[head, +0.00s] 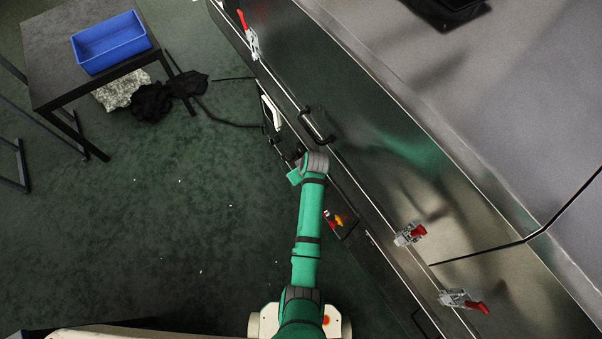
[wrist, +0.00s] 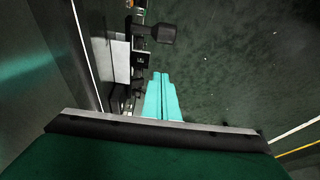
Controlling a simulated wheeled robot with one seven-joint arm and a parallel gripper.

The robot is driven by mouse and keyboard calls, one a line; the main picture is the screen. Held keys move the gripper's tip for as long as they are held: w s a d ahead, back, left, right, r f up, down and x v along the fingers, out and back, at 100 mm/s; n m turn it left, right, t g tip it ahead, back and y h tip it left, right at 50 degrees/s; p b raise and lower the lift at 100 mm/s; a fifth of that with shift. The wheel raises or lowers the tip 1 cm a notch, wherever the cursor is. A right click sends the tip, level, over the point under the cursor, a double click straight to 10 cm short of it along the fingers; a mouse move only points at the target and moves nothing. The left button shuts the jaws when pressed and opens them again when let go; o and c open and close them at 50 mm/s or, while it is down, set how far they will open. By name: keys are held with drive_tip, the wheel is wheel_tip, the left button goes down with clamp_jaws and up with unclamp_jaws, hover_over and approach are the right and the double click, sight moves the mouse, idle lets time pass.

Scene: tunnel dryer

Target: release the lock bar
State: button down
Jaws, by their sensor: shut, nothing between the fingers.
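My gripper (wrist: 161,76) shows in the wrist view as two teal fingers lying together, shut and empty. A black knob on a short arm (wrist: 160,33) is just beyond the fingertips, beside the dryer wall. I cannot tell whether they touch it. The knob's arm joins a black bracket (wrist: 141,60) on the wall side; I cannot tell for sure that this is the lock bar. In the head view my arm reaches to the dryer's side, and its wrist hides the fingertips and most of this hardware.
The metal dryer side (head: 390,170) runs diagonally, with a black handle (head: 316,126), a white-and-black fitting (head: 270,112) and red-handled clamps (head: 410,234). Red and yellow controls (head: 334,219) are beside my arm. A table (head: 55,65) with a blue bin (head: 110,42) stands far left.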

drive_tip(key=f, duration=0.1)
drive_tip(key=s+d+f, duration=0.1)
drive_tip(key=s+f, duration=0.1)
drive_tip(key=shift+s+d+f, duration=0.15)
drive_tip(key=shift+d+f, duration=0.1)
drive_tip(key=shift+d, duration=0.1)
idle(0.4)
